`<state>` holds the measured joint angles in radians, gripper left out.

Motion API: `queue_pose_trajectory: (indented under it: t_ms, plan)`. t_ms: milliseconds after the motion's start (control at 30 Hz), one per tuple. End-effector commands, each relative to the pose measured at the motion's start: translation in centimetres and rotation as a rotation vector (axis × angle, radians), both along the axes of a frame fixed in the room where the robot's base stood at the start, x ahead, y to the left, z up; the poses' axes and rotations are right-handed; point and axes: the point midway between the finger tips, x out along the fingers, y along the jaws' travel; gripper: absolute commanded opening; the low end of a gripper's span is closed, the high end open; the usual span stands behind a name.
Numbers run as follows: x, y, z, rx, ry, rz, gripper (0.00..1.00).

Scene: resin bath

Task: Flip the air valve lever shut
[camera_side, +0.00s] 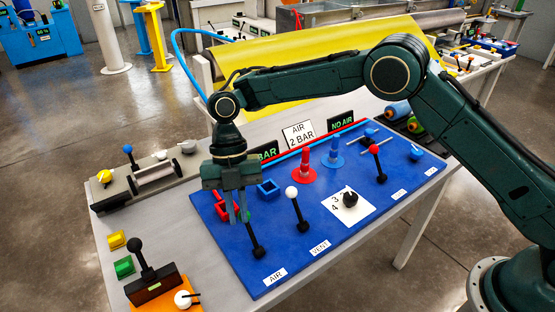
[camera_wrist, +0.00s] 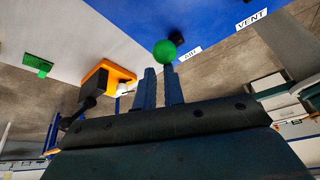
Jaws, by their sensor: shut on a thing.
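The air valve lever (camera_side: 254,238) rises from a black base on the blue panel (camera_side: 300,256), just above the "AIR" label (camera_side: 275,276). It leans up and slightly left toward my gripper (camera_side: 240,216), whose two fingers are shut on its upper end. The side view hides the lever's knob behind the fingers. In the wrist view, a green ball knob (camera_wrist: 165,52) shows at the fingertips of my gripper (camera_wrist: 163,72), with the lever's dark base (camera_wrist: 177,38) beyond it.
A white-knobbed lever (camera_side: 297,213) stands by the "VENT" label (camera_side: 320,247), close right of my gripper. A red-knobbed lever (camera_side: 378,164) and a black rotary knob (camera_side: 350,199) are farther right.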

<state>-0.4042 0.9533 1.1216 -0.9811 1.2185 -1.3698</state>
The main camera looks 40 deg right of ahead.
Motion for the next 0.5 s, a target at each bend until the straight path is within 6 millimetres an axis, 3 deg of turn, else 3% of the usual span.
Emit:
queue_pose_trajectory:
  t_ms: [33, 167, 500]
  plan:
    - [0.9, -0.7, -0.5, -0.007, -0.004, -0.037, 0.00]
    - [0.7, -0.7, -0.4, -0.008, -0.004, -0.037, 0.00]
    - [-1.1, -0.7, 0.4, -0.010, -0.003, -0.035, 0.00]
